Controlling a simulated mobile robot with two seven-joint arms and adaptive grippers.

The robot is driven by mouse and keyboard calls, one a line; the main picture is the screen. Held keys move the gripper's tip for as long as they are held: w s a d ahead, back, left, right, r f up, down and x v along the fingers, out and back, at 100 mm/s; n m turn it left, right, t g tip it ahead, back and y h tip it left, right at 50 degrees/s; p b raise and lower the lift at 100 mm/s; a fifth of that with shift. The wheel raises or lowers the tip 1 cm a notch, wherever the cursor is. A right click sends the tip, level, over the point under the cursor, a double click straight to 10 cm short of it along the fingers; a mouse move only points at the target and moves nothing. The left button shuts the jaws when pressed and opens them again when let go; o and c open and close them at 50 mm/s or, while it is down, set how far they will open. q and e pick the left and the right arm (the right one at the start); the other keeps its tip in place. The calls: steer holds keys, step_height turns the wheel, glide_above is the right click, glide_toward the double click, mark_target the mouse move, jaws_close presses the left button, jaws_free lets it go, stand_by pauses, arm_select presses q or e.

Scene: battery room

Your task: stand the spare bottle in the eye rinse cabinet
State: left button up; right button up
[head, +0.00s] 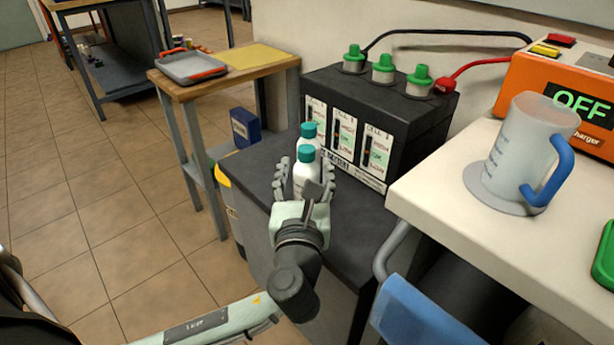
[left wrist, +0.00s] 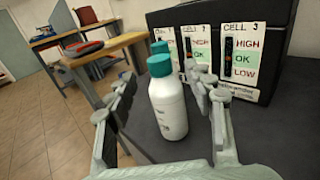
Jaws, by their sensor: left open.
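Two white bottles with teal caps stand upright on a dark bench (head: 258,172), one behind the other. The near bottle (head: 305,178) is between the spread fingers of my left gripper (head: 304,168), which is open. In the left wrist view the near bottle (left wrist: 168,110) stands between the fingers, with gaps visible on both sides. I cannot make out an eye rinse cabinet. My right gripper is not in view.
A black battery case (head: 400,115) with green caps stands right behind the bottles. A white table (head: 440,190) at right holds a clear jug (head: 525,150) and an orange charger (head: 570,85). A wooden table (head: 190,92) with a grey tray (head: 190,66) is at left. Open floor lies left.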

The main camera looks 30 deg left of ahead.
mark_target(307, 157)
arm_select(q)
steer(key=x, duration=0.5)
steer(key=shift+w+a, duration=0.2)
steer(key=shift+w, duration=0.15)
jaws_close()
steer(key=shift+r, duration=0.1)
